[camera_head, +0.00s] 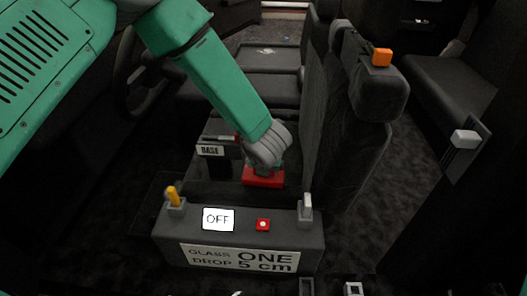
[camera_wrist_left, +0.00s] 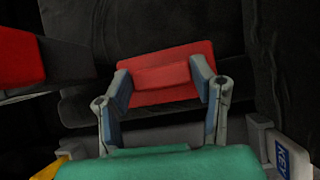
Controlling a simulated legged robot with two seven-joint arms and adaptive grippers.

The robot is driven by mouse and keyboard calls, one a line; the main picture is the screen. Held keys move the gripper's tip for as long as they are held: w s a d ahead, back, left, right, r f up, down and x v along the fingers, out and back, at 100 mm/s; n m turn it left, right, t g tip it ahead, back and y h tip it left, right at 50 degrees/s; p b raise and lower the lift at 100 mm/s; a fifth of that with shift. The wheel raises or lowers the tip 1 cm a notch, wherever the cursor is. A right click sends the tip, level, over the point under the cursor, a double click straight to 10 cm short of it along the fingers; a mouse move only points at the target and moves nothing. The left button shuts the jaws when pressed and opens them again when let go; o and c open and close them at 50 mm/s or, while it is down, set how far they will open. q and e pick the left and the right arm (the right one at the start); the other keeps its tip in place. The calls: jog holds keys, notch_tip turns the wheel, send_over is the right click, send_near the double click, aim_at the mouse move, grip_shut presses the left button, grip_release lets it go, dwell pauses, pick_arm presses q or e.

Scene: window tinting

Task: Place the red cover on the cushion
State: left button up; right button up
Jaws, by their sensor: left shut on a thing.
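The red cover (camera_head: 263,178) is a small red block shape, held just behind the grey control box, beside the dark seat backrest. My left gripper (camera_head: 268,163) comes down over it from the upper left. In the left wrist view its two fingers (camera_wrist_left: 164,79) are shut on either side of the red cover (camera_wrist_left: 168,78). Dark seat cushions (camera_head: 275,90) show behind my left arm, which partly hides them. I cannot tell whether the cover touches a surface below. My right gripper is not in view.
The control box (camera_head: 312,236) stands in front with an OFF display, a red button (camera_head: 263,225) and levers. A BASE-labelled piece (camera_head: 210,151) is left of the gripper. The seat backrest (camera_head: 350,130) rises close on the right. An orange block (camera_head: 382,57) sits on its headrest.

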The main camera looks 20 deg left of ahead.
pick_arm(q)
jog(key=w, duration=0.2)
jog(key=w+a+p, duration=0.1)
jog(key=w, duration=0.1)
jog(key=w+a, duration=0.1)
jog(key=w, duration=0.1)
jog(key=shift+w+a+r, duration=0.1)
jog(key=shift+w+a, duration=0.15)
jog(key=shift+w+a+p, duration=0.25)
jog(key=shift+w+p, duration=0.05)
jog(key=shift+w, duration=0.15)
notch_tip(320, 180, down, 4)
jog(key=b, duration=0.3)
jog(key=shift+r, duration=0.15)
jog(key=shift+c, duration=0.6)
jog(key=o, duration=1.4)
jog(key=shift+r, duration=0.1)
